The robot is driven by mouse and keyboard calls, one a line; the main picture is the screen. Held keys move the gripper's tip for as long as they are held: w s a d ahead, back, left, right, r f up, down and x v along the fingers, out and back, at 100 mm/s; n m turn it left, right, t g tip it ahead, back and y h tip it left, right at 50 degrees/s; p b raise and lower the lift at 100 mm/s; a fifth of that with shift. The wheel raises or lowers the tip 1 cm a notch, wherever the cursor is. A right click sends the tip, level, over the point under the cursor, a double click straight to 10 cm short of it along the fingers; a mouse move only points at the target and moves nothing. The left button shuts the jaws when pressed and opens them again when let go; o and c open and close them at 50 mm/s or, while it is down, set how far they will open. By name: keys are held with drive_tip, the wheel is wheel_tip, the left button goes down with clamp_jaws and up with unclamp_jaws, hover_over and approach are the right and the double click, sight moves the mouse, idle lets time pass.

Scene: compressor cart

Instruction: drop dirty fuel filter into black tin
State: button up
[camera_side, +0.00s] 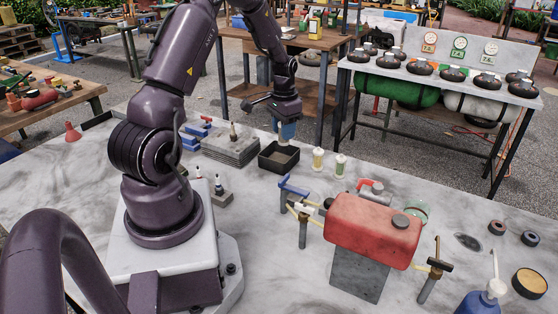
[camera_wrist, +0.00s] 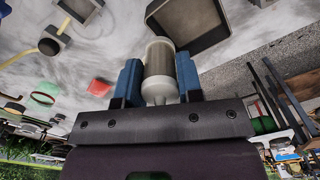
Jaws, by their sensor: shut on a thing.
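My gripper (camera_side: 287,131) is shut on a fuel filter (camera_wrist: 160,70), a cylinder with a grey-brown body and pale ends. In the wrist view the filter sits between the two blue fingers. In the side view the fingers mostly hide it. The black tin (camera_side: 276,167) is an open square box on the grey bench. My gripper hangs above the tin, near its back edge in the side view. The tin also shows in the wrist view (camera_wrist: 187,20), just beyond the filter, and its visible inside looks empty.
Two small filters, one yellowish (camera_side: 318,159) and one greenish (camera_side: 340,165), stand right of the tin. A stack of grey plates (camera_side: 230,150) lies to its left. A red tank (camera_side: 372,230) on a grey block and a blue-handled clamp (camera_side: 292,187) stand nearer the front.

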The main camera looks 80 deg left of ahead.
drive_tip(key=shift+s+a+f+m, duration=0.25)
drive_tip(key=shift+a, duration=0.2)
drive_tip(key=shift+s+a+f+m, duration=0.2)
drive_tip(key=shift+a+f+m, duration=0.05)
drive_tip(key=shift+a, duration=0.15)
drive_tip(key=shift+w+a+f+m, duration=0.15)
drive_tip(key=shift+f+m, duration=0.3)
drive_tip(key=shift+f, duration=0.55)
drive_tip(key=shift+w+a+f+m, duration=0.1)
drive_tip(key=shift+f+m, duration=0.3)
drive_tip(key=shift+f, duration=0.6)
drive_tip(key=shift+w+a+f+m, duration=0.15)
drive_tip(key=shift+f+m, duration=0.3)
drive_tip(key=shift+f, duration=0.55)
drive_tip(key=o, duration=1)
wheel_tip(320, 180, up, 13)
